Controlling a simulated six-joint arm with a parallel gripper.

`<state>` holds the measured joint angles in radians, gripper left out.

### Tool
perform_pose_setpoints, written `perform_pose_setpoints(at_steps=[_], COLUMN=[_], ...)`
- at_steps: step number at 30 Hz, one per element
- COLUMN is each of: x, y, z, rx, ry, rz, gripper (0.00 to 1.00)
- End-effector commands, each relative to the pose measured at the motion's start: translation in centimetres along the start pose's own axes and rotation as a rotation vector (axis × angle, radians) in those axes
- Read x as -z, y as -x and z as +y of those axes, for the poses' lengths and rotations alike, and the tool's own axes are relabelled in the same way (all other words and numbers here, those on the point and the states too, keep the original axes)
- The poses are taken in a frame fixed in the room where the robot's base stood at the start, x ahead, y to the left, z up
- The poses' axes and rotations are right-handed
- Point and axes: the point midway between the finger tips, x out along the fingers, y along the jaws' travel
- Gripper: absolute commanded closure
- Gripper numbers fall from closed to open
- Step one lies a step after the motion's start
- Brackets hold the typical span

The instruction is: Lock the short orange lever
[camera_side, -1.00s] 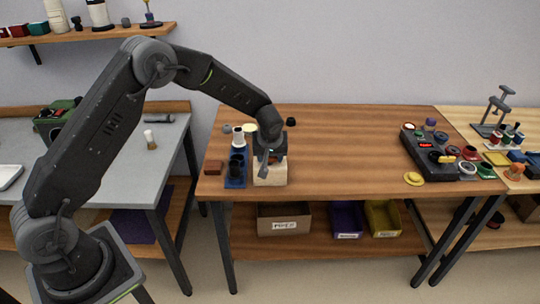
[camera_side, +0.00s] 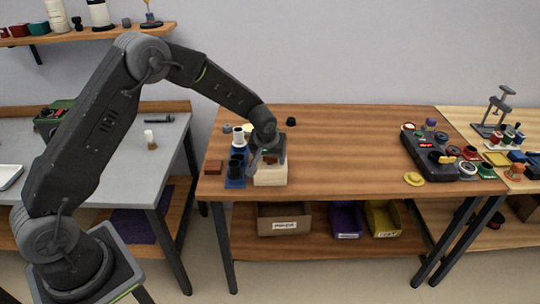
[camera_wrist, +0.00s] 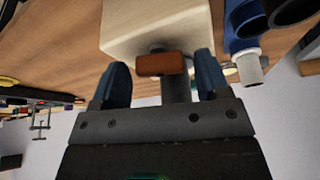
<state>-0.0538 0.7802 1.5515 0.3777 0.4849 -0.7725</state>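The short orange lever (camera_wrist: 161,65) shows in the wrist view as a small orange-brown bar at the side of a pale wooden block (camera_wrist: 150,28). The block also stands near the left of the wooden table in the side view (camera_side: 271,178). My gripper (camera_wrist: 162,62) is open, with one blue finger on each side of the lever and a visible gap to each. In the side view my gripper (camera_side: 262,157) is at the top of the block and hides part of it. I cannot make out the lever's lock position.
A blue holder (camera_side: 235,182) with dark and white cylinders stands close left of the block. A reddish-brown block (camera_side: 214,167) lies farther left. A dark control box (camera_side: 428,155) and a yellow disc (camera_side: 413,179) are at the right. The table's middle is clear.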

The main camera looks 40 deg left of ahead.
Motion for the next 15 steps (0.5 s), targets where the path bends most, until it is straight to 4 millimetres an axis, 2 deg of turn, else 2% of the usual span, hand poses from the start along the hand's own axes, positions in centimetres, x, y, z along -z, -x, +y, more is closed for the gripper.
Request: perform_pose_setpoints(at_steps=[10, 15], x=[0.0, 0.1], y=[0.3, 2.4], z=[0.0, 0.0], rx=[0.0, -0.001], ry=[0.001, 0.001], rz=[0.001, 0.004], gripper=[0.26, 0.26])
